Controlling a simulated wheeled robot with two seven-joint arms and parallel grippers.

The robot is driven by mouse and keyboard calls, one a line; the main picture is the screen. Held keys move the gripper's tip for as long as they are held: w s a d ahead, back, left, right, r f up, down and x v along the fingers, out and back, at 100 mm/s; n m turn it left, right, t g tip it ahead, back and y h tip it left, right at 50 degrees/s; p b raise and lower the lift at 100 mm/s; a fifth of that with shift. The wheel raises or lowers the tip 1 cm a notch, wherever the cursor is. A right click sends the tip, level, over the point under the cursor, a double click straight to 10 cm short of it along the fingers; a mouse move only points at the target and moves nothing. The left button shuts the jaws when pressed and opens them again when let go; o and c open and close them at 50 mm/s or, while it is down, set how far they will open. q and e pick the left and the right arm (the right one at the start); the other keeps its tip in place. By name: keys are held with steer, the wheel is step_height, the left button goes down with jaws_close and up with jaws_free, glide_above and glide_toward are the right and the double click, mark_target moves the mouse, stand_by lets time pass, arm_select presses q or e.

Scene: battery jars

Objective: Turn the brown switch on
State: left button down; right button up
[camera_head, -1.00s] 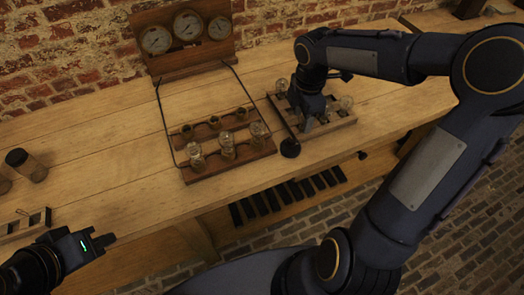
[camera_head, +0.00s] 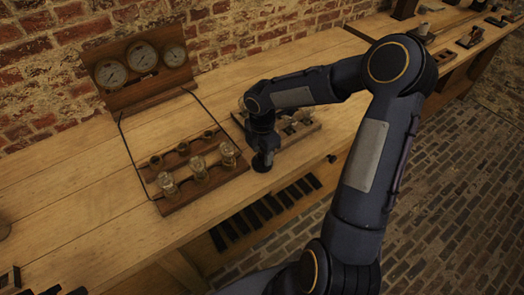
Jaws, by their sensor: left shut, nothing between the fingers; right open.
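A wooden board (camera_head: 288,144) right of the jar rack carries small glass-and-metal fittings, partly hidden by my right arm. A black round knob (camera_head: 262,166) shows at its front left; a black lever seen earlier leading to it is now hidden. I cannot tell for sure whether this is the brown switch, as no clearly brown handle shows. My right gripper (camera_head: 264,157) points down right at the knob, open; contact cannot be made out. Only a dark tip of my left gripper (camera_head: 76,291) shows at the bottom left edge, shut and away from the boards.
A wooden rack (camera_head: 205,185) with several glass jars and a dark wire frame stands left of my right gripper. A panel with three gauges (camera_head: 145,75) stands behind. More fittings (camera_head: 470,38) sit far right.

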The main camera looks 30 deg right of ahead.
steer(key=c, duration=1)
steer(key=shift+m, duration=0.3)
steer(key=m+b, duration=0.2)
steer(key=m, duration=0.2)
steer(key=m+b, duration=0.1)
steer(key=m, duration=0.3)
steer(key=shift+m, duration=0.4)
steer(key=m+b, duration=0.1)
steer(key=m, duration=0.3)
steer(key=shift+m+b, duration=0.6)
steer(key=shift+m, duration=1.9)
